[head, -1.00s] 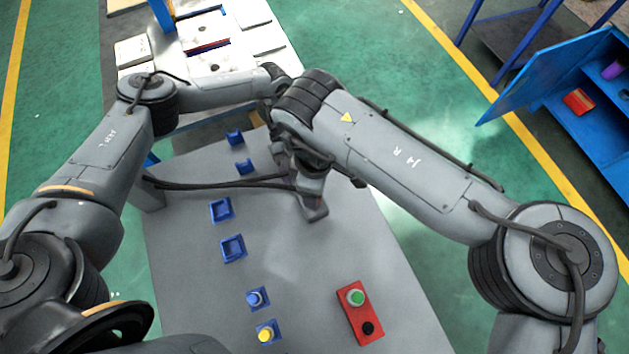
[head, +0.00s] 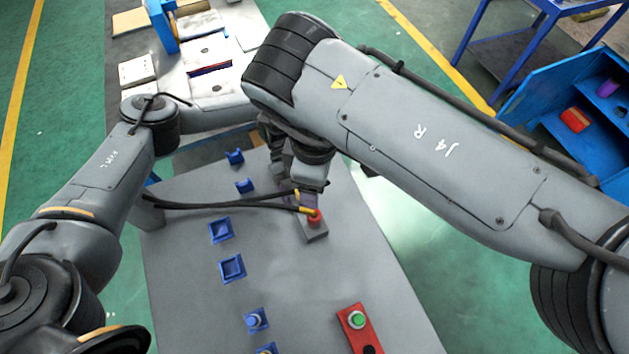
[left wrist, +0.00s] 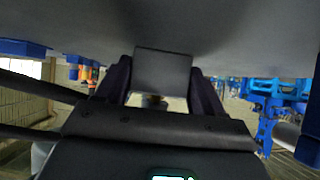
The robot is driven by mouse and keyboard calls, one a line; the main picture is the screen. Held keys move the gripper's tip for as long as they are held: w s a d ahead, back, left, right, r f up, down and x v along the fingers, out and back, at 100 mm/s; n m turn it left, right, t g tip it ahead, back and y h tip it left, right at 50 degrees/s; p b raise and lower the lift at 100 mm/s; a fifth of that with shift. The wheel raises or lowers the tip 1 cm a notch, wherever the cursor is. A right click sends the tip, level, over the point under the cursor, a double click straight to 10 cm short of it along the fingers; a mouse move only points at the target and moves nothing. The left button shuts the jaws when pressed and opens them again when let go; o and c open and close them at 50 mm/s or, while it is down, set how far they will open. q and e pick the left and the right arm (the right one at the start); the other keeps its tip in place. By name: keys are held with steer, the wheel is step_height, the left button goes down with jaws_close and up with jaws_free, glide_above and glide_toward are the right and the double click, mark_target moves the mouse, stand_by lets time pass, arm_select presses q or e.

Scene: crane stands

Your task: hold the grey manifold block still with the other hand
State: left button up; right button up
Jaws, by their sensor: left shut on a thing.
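The grey manifold block (head: 313,232) stands on the grey bench, with a red fitting (head: 315,215) at its top. In the left wrist view, my left gripper (left wrist: 161,78) is shut on the block (left wrist: 163,65), a dark finger on each side. My right gripper (head: 309,197) points down just above the block, close to the red fitting and a yellow hose end (head: 304,210).
Black hoses (head: 215,205) run from the bench's left side toward the block. Blue holders (head: 232,268) line the left of the bench. A red box with a green button (head: 357,320) sits at the front right. The bench between them is clear.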

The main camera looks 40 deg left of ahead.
arm_select(q)
steer(key=o, duration=1.3)
steer(key=shift+o, duration=0.2)
